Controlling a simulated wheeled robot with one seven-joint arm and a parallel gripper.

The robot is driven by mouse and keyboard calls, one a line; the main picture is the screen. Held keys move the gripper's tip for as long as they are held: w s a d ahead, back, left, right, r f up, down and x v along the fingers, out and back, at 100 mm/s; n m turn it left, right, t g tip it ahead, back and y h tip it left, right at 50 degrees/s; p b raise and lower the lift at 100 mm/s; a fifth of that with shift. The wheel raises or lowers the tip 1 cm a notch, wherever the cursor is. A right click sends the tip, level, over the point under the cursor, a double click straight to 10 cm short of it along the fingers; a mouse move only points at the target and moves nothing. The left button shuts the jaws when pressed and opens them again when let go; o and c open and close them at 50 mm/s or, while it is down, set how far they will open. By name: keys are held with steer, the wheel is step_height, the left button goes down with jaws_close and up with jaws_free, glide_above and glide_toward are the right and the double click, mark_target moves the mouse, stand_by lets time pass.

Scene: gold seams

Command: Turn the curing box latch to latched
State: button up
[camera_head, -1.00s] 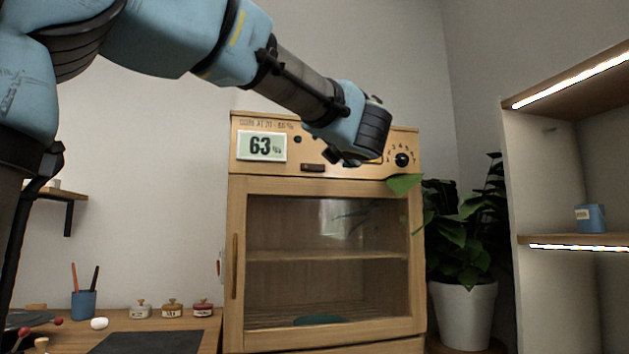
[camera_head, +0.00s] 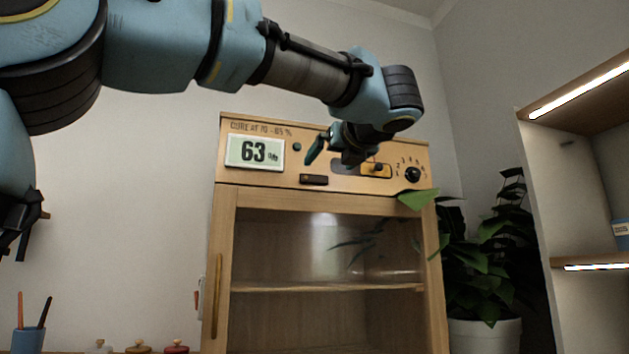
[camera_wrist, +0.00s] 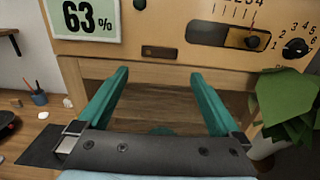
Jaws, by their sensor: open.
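The curing box (camera_head: 228,260) is a wooden cabinet with a glass door (camera_head: 325,245) that looks shut. A small dark bar (camera_head: 313,180), seemingly the latch, lies level on the panel just above the door. It also shows in the wrist view (camera_wrist: 160,52), ahead of my fingers and roughly centred between them. My gripper (camera_head: 329,163) is in front of the control panel, close to the bar in the head view. In the wrist view its two teal fingers (camera_wrist: 160,76) are spread and empty. I see no contact with the bar.
A display (camera_head: 255,152) reading 63 %, a slider (camera_head: 376,170) and a black dial (camera_head: 412,174) sit on the panel. A leafy plant (camera_head: 485,260) stands at the right, with one leaf near the door's corner. A lit shelf (camera_head: 590,264) is farther right.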

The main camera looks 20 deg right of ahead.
mark_target(315, 178)
steer(key=w, duration=0.3)
steer(key=w+p, duration=0.1)
steer(key=w, duration=0.2)
steer(key=w+d, duration=0.1)
steer(key=w, duration=0.3)
steer(key=shift+c, duration=0.2)
steer(key=c, duration=1)
